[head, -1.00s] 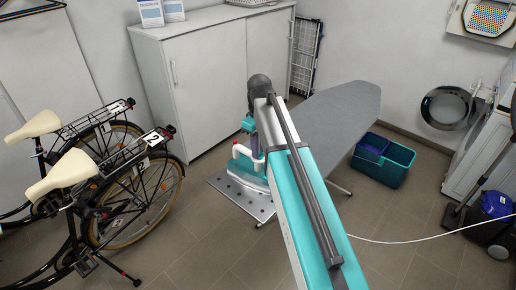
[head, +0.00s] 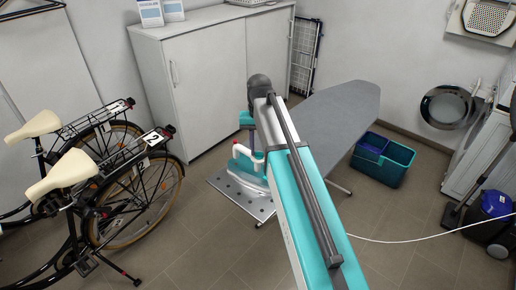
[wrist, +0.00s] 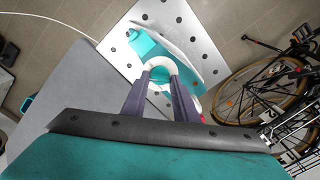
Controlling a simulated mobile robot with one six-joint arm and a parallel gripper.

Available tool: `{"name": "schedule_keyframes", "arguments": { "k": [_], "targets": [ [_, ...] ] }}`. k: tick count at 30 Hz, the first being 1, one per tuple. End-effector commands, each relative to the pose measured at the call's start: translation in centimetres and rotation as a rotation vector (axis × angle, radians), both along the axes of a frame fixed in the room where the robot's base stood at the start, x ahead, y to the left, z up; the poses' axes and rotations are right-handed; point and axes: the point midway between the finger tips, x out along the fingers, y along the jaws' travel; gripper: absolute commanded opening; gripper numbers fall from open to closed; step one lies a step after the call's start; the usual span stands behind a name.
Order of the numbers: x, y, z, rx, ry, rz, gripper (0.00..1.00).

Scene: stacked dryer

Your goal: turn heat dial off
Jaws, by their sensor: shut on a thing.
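A white and teal iron (head: 252,178) rests on a perforated metal plate (head: 232,188) at the end of the ironing board. In the wrist view the iron (wrist: 190,62) shows from above, with a white curved handle (wrist: 163,62) nearest me. My gripper (wrist: 162,80) has its two purple fingers at this handle, shut on it. In the head view my gripper (head: 256,151) reaches down to the iron, partly hidden by my arm. A small red part (wrist: 203,118) shows beside the right finger. I cannot make out a separate heat dial or its setting.
The grey ironing board (head: 335,120) stretches to the right. Two bicycles (head: 130,195) stand at the left. A white cabinet (head: 205,75) is behind. A teal bucket (head: 382,160) and a white cable (head: 410,240) lie right. Floor in front is clear.

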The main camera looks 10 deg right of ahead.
Motion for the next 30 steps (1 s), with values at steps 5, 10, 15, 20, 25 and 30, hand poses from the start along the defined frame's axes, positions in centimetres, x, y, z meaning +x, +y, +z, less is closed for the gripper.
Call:
{"name": "schedule_keyframes", "arguments": {
  "k": [5, 10, 15, 20, 25, 30],
  "targets": [
    [-0.05, 0.23, -0.07, 0.004, 0.002, -0.156, 0.04],
    [0.0, 0.25, -0.05, 0.004, 0.001, -0.31, 0.04],
    [0.05, 0.26, -0.03, 0.005, -0.001, -0.455, 0.04],
    [0.09, 0.25, 0.0, 0.004, -0.002, -0.566, 0.04],
    [0.12, 0.23, 0.01, 0.004, -0.002, -0.646, 0.04],
    [0.13, 0.22, 0.03, 0.005, -0.003, -0.688, 0.04]
  ]
}}
